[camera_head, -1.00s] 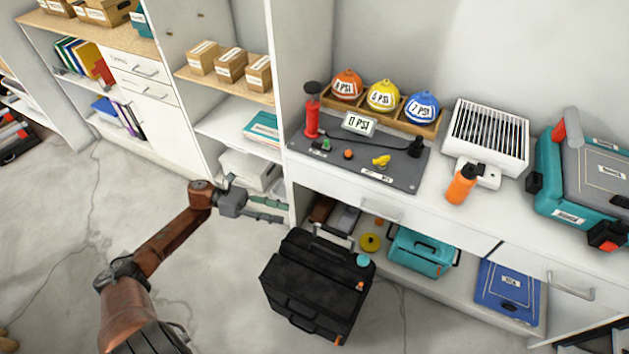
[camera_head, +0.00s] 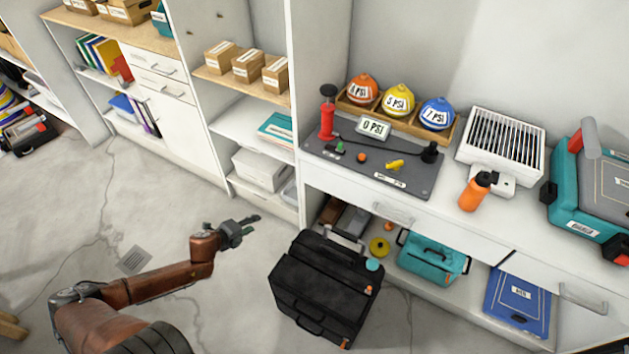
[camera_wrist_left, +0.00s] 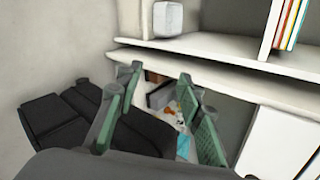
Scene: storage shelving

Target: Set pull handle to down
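A black wheeled case (camera_head: 325,288) stands on the floor in front of the counter. A pale grey bar that looks like its pull handle (camera_head: 343,240) stands up a little at its back edge. My left gripper (camera_head: 257,225) is to the left of the case, above the floor and apart from it. In the left wrist view its two green-padded fingers (camera_wrist_left: 160,76) are spread with nothing between them. A black body, apparently the case (camera_wrist_left: 60,110), lies to the left of and behind the fingers there. The pull handle is not clear in that view. My right gripper is not in view.
The counter (camera_head: 468,232) carries a grey pump board (camera_head: 415,183), an orange bottle (camera_head: 474,192) and a teal toolbox (camera_head: 585,222). The floor left of the case is clear.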

